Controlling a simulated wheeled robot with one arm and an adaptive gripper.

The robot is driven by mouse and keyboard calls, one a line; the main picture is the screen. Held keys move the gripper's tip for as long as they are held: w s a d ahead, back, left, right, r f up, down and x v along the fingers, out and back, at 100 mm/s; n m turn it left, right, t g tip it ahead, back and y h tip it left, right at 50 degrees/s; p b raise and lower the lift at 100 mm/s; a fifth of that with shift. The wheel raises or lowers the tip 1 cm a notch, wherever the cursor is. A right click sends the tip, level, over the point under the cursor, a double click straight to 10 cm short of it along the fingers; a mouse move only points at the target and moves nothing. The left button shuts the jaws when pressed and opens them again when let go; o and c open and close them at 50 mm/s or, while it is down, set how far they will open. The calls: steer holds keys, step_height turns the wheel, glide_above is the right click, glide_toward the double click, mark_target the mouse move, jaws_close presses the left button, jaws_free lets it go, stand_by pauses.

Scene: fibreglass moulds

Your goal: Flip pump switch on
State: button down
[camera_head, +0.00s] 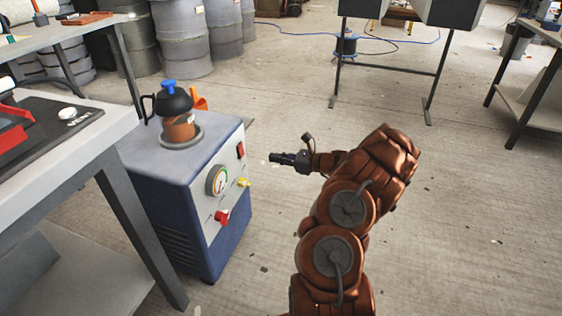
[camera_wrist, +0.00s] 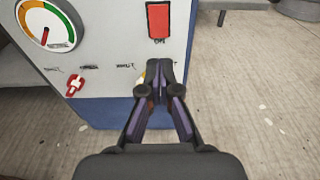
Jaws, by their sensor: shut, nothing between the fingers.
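The pump (camera_head: 222,240) is a blue box with a light grey front panel, standing at the left in the head view. Its red rocker switch (camera_head: 240,150) is at the panel's upper right; in the wrist view the red switch (camera_wrist: 158,20) shows at the top centre with a small label under it. Which way the rocker is tipped I cannot tell. My gripper (camera_head: 275,157) is shut and empty, pointing at the panel and apart from it. In the wrist view my gripper's fingertips (camera_wrist: 161,68) appear below the switch and partly hide a yellow valve handle (camera_wrist: 141,77).
The panel also bears a round gauge (camera_head: 217,180) and a red valve handle (camera_head: 221,217). A dark-lidded pot (camera_head: 173,105) stands on top of the pump. A workbench (camera_head: 112,157) stands close at the left.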

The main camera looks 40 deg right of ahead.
mark_target(243, 154)
steer(key=b+x, duration=0.3)
steer(key=x, duration=0.5)
steer(key=shift+w+a+f, duration=0.1)
steer(key=shift+w+f, duration=0.05)
steer(key=shift+w+a+b, duration=0.3)
steer(key=shift+w+a, duration=0.1)
steer(key=shift+w, duration=0.2)
steer(key=shift+w+a+f, duration=0.1)
steer(key=shift+w, duration=0.1)
steer(key=shift+s+d+p, duration=0.25)
steer(key=shift+p, duration=0.15)
steer(key=f+p+v, duration=0.3)
steer(key=p+v, duration=0.2)
steer(key=v, duration=0.8)
steer(key=shift+s, duration=0.2)
